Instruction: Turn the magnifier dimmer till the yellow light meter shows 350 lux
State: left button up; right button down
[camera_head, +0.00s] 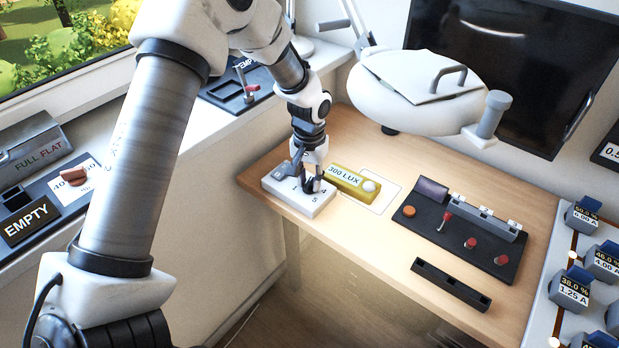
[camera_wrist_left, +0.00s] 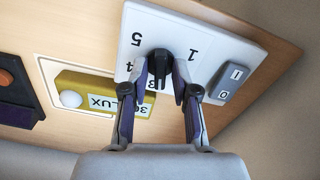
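The magnifier dimmer is a white box (camera_head: 290,200) with numbers around a black knob (camera_wrist_left: 160,65) and a grey I/O rocker switch (camera_wrist_left: 231,82). It sits at the table's left corner. My left gripper (camera_head: 312,183) is over the box. In the left wrist view its two fingers (camera_wrist_left: 157,80) stand apart on either side of the knob, with a gap on at least one side. The yellow light meter (camera_head: 352,183) lies just right of the box and reads 300 LUX; part of its reading is hidden in the wrist view (camera_wrist_left: 103,92). My right gripper is not seen.
The white magnifier lamp head (camera_head: 415,95) hangs over the table, with a grey handle (camera_head: 488,118). A black panel (camera_head: 462,232) with red knobs and a black slotted strip (camera_head: 450,284) lie to the right. A dark screen (camera_head: 515,65) stands behind.

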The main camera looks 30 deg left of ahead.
pick_arm(q)
grip_shut()
jog(key=m+p, duration=0.2)
jog(key=p, duration=0.1)
jog(key=shift+s+r+m, duration=0.1)
jog(key=shift+r+m, duration=0.1)
jog(key=shift+m, duration=0.1)
jog(key=shift+m+p, duration=0.95)
jog(key=shift+m, duration=0.15)
jog(key=shift+f+m+p, duration=0.15)
jog(key=shift+m+p, duration=0.3)
jog(key=shift+m, duration=0.35)
jog(key=shift+o, duration=2.4)
grip_release()
jog(key=shift+f, duration=0.1)
